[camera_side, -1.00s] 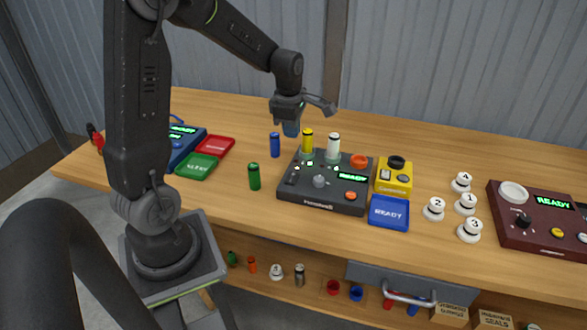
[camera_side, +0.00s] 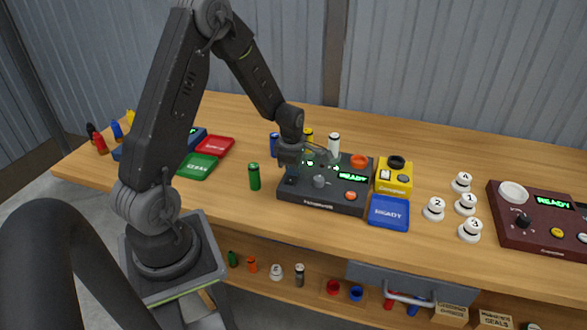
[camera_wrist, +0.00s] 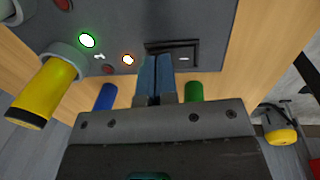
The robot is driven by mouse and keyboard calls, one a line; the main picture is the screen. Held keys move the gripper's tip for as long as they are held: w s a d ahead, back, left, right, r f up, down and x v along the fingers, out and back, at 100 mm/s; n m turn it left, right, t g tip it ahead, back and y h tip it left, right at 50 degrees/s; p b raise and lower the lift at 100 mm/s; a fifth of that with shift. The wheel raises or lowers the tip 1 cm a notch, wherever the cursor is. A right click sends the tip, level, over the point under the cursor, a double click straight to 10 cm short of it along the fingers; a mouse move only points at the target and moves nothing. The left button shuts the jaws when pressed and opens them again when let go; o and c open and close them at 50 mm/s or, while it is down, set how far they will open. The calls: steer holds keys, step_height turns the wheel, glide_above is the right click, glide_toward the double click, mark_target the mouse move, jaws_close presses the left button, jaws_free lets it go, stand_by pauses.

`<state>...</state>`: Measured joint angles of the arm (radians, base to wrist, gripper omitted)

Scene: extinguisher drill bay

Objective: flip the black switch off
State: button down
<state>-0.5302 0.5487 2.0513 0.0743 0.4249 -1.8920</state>
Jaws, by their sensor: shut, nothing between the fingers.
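The black switch (camera_wrist: 190,50) is a dark rectangular piece with a small white mark, set in the grey control box (camera_wrist: 110,20) in the wrist view. In the side view it is hidden behind my gripper at the left end of the control box (camera_side: 325,205). My gripper (camera_wrist: 156,60) is shut and empty, its blue fingertips overlapping the left part of the switch in the wrist view. In the side view my gripper (camera_side: 291,176) is low over the box's left end. I cannot tell whether the fingertips touch the switch.
A green cylinder (camera_side: 254,177) stands left of the box. A blue cylinder (camera_side: 274,145), a yellow one (camera_side: 308,138) and a white one (camera_side: 334,145) stand behind my gripper. A yellow box (camera_side: 394,181) and a blue pad (camera_side: 389,212) lie right.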

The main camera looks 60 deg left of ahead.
mark_target(290, 183)
steer(key=shift+f, duration=0.35)
stand_by(0.3)
steer(key=shift+s+d, duration=0.1)
steer(key=shift+s+d+r, duration=0.2)
steer(key=shift+s+d, duration=0.25)
steer(key=shift+r, duration=0.15)
step_height(290, 183, up, 14)
steer(key=s+d, duration=0.1)
stand_by(0.5)
